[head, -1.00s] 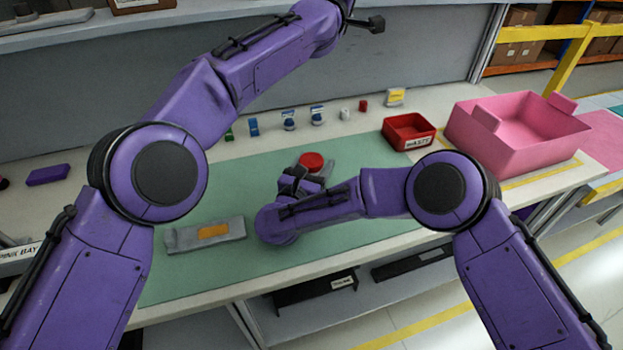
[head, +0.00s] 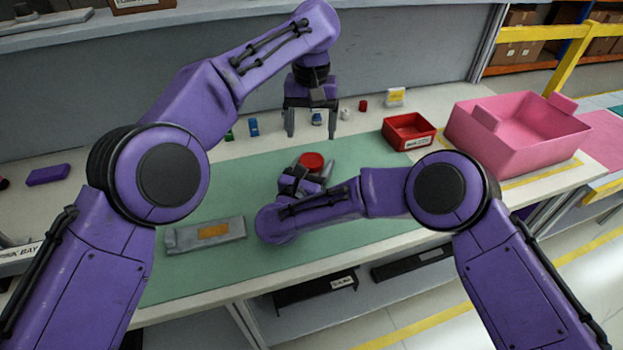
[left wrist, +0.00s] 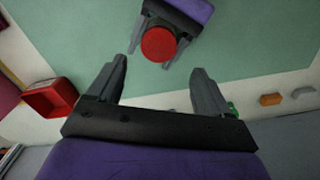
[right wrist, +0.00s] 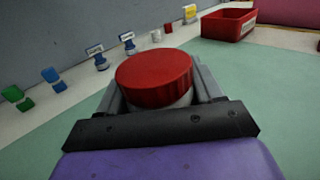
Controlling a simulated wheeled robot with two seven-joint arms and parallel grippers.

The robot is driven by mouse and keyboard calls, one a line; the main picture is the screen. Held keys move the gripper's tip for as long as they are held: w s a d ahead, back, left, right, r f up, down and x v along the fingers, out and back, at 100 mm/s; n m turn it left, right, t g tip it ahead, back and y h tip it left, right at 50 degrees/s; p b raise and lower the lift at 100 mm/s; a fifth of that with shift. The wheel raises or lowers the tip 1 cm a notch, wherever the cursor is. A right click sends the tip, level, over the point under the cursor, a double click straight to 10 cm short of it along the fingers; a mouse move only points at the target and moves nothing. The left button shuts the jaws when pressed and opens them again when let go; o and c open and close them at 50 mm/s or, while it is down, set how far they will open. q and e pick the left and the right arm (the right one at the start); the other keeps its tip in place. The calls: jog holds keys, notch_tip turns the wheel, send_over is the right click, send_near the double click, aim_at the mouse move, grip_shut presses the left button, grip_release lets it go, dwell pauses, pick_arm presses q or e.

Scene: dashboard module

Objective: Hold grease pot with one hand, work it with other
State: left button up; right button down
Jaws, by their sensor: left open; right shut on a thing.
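The grease pot (head: 312,161) has a round red lid and a pale body below it. It stands on the green mat. My right gripper (head: 318,176) is shut on its body from the near side, and the right wrist view shows the red lid (right wrist: 155,78) between the fingers. My left gripper (head: 311,122) is open and empty, pointing down above the back of the bench, behind and above the pot. In the left wrist view the red lid (left wrist: 158,44) lies beyond the open fingertips, roughly midway between them.
A grey device with an orange label (head: 207,234) lies on the mat at left. A red tray (head: 409,132) and a pink crate (head: 520,135) stand at right. Small items, including a blue one (head: 253,127) and a yellow-white box (head: 395,97), line the back.

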aim_at(311, 159)
pick_arm(q)
jog(key=shift+f, duration=4.05)
jog(key=c, duration=1.1)
jog(key=m, duration=0.3)
jog(key=o, duration=1.2)
jog(key=shift+r, duration=2.3)
